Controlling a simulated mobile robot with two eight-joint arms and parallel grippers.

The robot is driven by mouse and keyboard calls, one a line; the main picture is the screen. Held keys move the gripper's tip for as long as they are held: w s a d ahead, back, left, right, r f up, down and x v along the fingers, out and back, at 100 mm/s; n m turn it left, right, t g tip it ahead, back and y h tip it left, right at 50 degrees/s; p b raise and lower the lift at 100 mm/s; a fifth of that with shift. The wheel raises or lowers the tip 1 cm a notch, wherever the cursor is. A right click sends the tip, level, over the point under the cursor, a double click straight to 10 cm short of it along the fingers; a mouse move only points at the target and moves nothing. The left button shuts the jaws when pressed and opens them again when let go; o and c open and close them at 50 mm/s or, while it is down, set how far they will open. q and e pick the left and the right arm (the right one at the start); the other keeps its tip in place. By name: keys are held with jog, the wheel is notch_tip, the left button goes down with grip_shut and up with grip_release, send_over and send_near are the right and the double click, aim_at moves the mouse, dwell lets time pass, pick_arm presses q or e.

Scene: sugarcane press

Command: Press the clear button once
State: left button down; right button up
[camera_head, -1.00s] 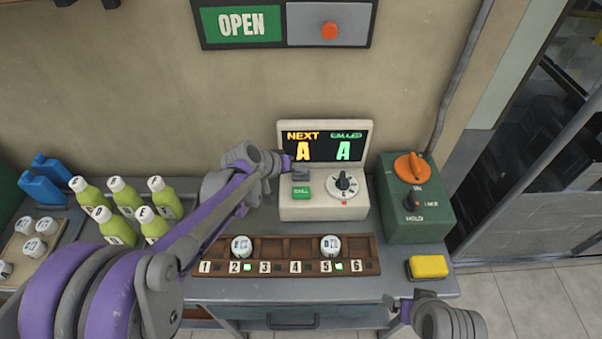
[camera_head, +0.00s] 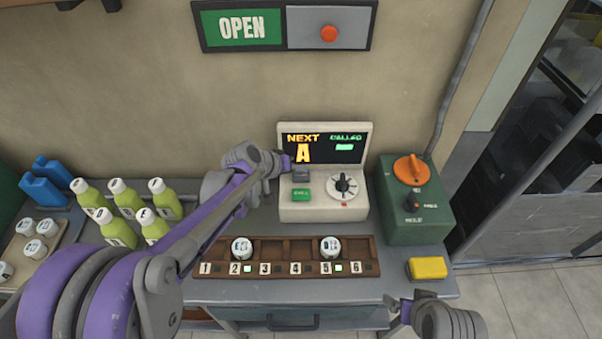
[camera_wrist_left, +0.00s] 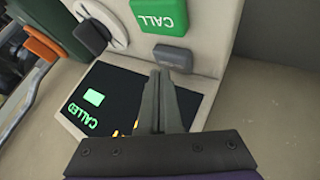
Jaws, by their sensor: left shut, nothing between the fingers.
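The call machine (camera_head: 325,208) is a cream box with a screen (camera_head: 342,147) reading NEXT A and CALLED with a green block. The grey clear button (camera_head: 300,175) sits just above the green CALL button (camera_head: 302,195). In the left wrist view the clear button (camera_wrist_left: 173,58) is right by the fingertips, its lettering unreadable. My left gripper (camera_head: 288,164) is shut and empty, its tips at the clear button; I cannot tell whether they touch. It also shows in the left wrist view (camera_wrist_left: 158,78). My right gripper (camera_head: 398,312) is low at right, away from the machine, its jaws unclear.
A dial (camera_head: 344,187) is right of the buttons. A green box (camera_head: 415,205) with an orange knob stands further right, a yellow block (camera_head: 428,268) before it. A numbered wooden rack (camera_head: 285,256) holds two white-lidded items. Green bottles (camera_head: 118,228) stand at left.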

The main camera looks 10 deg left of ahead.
aim_at(299, 178)
pick_arm(q)
jog(key=shift+r, duration=0.3)
pick_arm(e)
jog(key=shift+r, duration=0.25)
pick_arm(q)
jog(key=shift+r+p, duration=1.65)
jog(key=shift+r, duration=0.95)
pick_arm(e)
jog(key=r, duration=0.2)
jog(key=w+r, duration=0.1)
jog(key=shift+w+r, duration=0.15)
jog(key=shift+r, duration=0.25)
pick_arm(q)
jog(key=shift+f, duration=0.1)
jog(key=s+a+f+g+y, duration=0.1)
jog(key=s+a+y, duration=0.1)
jog(key=s, duration=1.2)
jog(key=s+a+f+m+g+y, duration=0.1)
jog(key=s+a+f+y, duration=0.1)
jog(key=s, duration=1.3)
jog(key=shift+a+m+y, duration=0.3)
jog(key=shift+a+y, duration=0.5)
jog(key=shift+a, duration=0.2)
